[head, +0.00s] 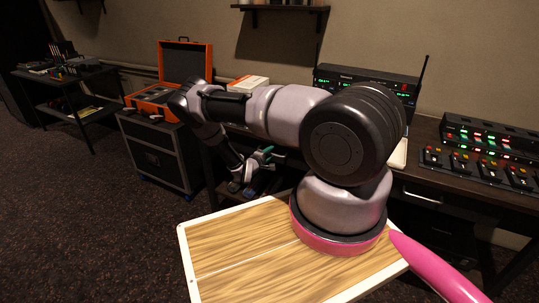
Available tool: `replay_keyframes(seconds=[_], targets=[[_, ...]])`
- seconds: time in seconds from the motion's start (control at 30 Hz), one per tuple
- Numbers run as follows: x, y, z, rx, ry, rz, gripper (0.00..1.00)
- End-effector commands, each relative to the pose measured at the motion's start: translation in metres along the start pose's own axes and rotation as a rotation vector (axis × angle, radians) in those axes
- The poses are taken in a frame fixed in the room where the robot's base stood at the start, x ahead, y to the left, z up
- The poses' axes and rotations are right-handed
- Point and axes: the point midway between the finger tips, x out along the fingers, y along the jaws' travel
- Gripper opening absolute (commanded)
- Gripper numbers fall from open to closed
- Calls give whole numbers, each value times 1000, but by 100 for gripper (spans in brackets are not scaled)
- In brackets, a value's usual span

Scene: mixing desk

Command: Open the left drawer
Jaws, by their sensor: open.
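The dark desk (424,178) runs along the wall on the right, behind my arm. The left drawer is mostly hidden behind my forearm and gripper, so I cannot tell how far it is open. My gripper (268,157) is open, with green on its fingers, and hangs low in front of the desk's left part. I cannot tell whether it touches the drawer or its handle. A second drawer handle (422,197), a pale bar, shows on the desk front to the right of my arm.
An orange open case (185,62) sits on a black wheeled cabinet (160,158) to the left. A black radio unit (372,82) with green displays and a mixer with lit buttons (478,165) stand on the desk. Dark carpet (100,220) is free at front left.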

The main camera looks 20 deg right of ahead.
Motion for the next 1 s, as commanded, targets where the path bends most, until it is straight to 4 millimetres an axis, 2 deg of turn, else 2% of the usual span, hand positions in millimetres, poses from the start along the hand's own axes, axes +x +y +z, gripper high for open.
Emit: replay_keyframes(seconds=[0.17, 0.3, 1.0], targets=[[0, 0, 0, 0, 0, 0, 45], [0, 0, 0, 0, 0, 0, 0], [-1, 0, 0, 1, 0, 0, 0]])
